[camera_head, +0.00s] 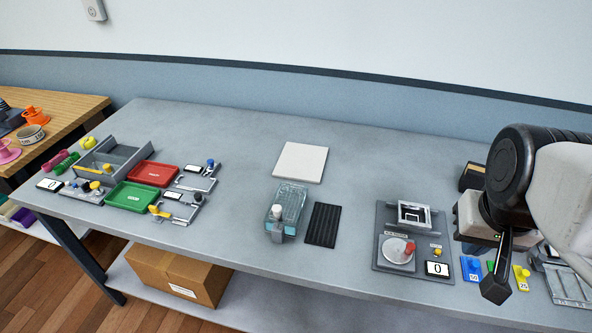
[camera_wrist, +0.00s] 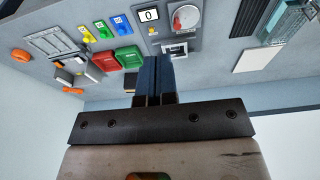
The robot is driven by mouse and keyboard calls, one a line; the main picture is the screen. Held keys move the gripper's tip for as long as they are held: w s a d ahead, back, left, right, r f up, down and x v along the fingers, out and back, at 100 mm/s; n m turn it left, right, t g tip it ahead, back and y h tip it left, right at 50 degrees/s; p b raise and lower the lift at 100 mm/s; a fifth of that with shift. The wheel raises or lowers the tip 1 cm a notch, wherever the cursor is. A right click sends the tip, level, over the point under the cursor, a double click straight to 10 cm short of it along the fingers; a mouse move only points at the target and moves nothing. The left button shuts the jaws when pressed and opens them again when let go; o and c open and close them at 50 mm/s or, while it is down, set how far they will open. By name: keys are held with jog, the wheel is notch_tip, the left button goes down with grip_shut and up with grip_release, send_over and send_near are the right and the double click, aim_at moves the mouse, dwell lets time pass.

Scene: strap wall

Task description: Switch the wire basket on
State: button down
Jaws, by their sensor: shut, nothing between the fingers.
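A pale teal, see-through basket-like box (camera_head: 291,202) stands near the middle of the table, with a white knob-like piece (camera_head: 277,212) at its front. I take this for the wire basket, but its mesh and any switch are too small to make out. It also shows at the top right of the wrist view (camera_wrist: 288,22). My gripper (camera_head: 496,284) is at the right of the head view, well apart from the box. In the wrist view its two dark fingers (camera_wrist: 158,76) are together with nothing between them.
A grey panel (camera_head: 382,258) with a round dial (camera_head: 398,250) and a "0" display (camera_head: 437,268) lies left of my gripper. A black ribbed mat (camera_head: 323,225) and a white plate (camera_head: 300,162) lie by the box. Red (camera_head: 153,173) and green (camera_head: 132,196) trays are at left.

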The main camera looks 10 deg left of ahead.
jog(key=w+a+r, duration=0.2)
jog(key=w+a, duration=0.4)
jog(key=a, duration=0.1)
jog(key=g, duration=0.3)
send_over(278, 208)
jog(key=shift+w+f, duration=0.1)
jog(key=shift+f, duration=1)
jog(key=shift+f, duration=0.2)
jog(key=shift+f, duration=6.8)
jog(key=shift+f, duration=2.3)
